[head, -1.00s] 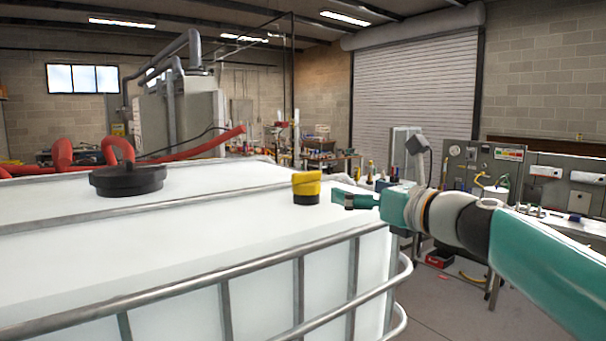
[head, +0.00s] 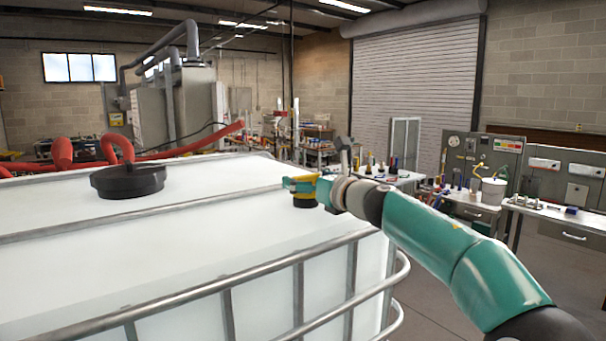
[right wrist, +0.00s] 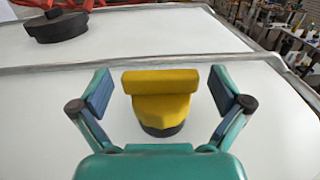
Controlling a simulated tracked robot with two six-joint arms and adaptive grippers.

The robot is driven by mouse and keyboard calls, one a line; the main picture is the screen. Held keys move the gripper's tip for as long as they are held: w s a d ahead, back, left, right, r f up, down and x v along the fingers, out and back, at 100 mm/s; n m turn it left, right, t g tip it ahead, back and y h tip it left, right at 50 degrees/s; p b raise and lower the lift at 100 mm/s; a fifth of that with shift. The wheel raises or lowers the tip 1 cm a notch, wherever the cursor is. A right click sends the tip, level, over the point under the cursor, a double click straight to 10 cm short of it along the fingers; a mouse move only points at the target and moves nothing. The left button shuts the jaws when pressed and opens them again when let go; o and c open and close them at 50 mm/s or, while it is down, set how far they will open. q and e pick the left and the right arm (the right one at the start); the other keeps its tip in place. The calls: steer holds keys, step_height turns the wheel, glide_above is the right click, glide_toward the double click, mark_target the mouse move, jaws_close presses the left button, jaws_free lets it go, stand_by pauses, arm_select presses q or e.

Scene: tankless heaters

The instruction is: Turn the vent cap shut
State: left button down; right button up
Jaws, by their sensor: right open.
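The yellow vent cap (right wrist: 160,97) has a raised bar-shaped grip and sits on a black base on top of the white tank (head: 140,245). In the right wrist view it stands between the two open fingers of my right gripper (right wrist: 155,95), with a gap on each side. In the head view the cap (head: 303,187) is partly covered by my right gripper (head: 302,183), which reaches it from the right. Whether the black base is fully seated cannot be told. My left gripper is not in view.
A large black lid (head: 128,181) sits on the tank top to the left; it also shows in the right wrist view (right wrist: 56,25). Metal cage rails (head: 250,270) run along the tank's edges. Red hoses (head: 190,145) lie behind. Workbenches (head: 480,205) stand at the right.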

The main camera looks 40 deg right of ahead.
steer(key=shift+w, duration=0.4)
steer(key=shift+c, duration=0.2)
